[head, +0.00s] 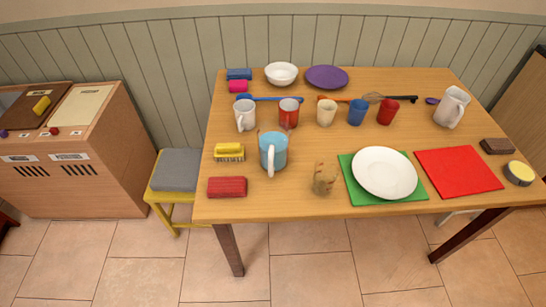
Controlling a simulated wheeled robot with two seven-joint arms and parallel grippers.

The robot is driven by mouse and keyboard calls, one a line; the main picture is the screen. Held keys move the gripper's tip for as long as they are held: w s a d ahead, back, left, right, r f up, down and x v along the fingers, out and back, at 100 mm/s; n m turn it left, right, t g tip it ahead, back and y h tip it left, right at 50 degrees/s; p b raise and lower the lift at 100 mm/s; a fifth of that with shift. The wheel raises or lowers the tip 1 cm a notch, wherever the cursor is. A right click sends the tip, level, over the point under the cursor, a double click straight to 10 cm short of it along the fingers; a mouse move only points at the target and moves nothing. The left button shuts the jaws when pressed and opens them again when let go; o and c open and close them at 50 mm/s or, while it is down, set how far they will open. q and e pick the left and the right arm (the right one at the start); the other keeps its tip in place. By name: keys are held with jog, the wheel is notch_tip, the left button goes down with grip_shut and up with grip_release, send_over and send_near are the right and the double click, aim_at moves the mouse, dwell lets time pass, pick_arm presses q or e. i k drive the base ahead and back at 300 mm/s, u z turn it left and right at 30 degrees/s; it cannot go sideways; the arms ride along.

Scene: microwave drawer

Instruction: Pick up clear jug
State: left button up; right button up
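A small see-through, brownish vessel (325,179) stands near the front edge of the wooden table (300,208), left of the green mat. It looks like the clear jug, but a handle is hard to make out. A white jug (452,107) stands upright at the right of the table. Neither of my grippers is in view.
A white plate (384,172) on a green mat (418,193) lies right of the see-through vessel, then a red mat (459,171). Several cups, including a red one (387,111), stand behind. A red sponge (227,187) lies front left. The table between the blue jug and the vessel is clear.

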aim_at(273, 133)
jog(key=k, duration=0.6)
jog(key=u, duration=0.6)
jog(key=i, duration=1.25)
jog(key=z, duration=0.6)
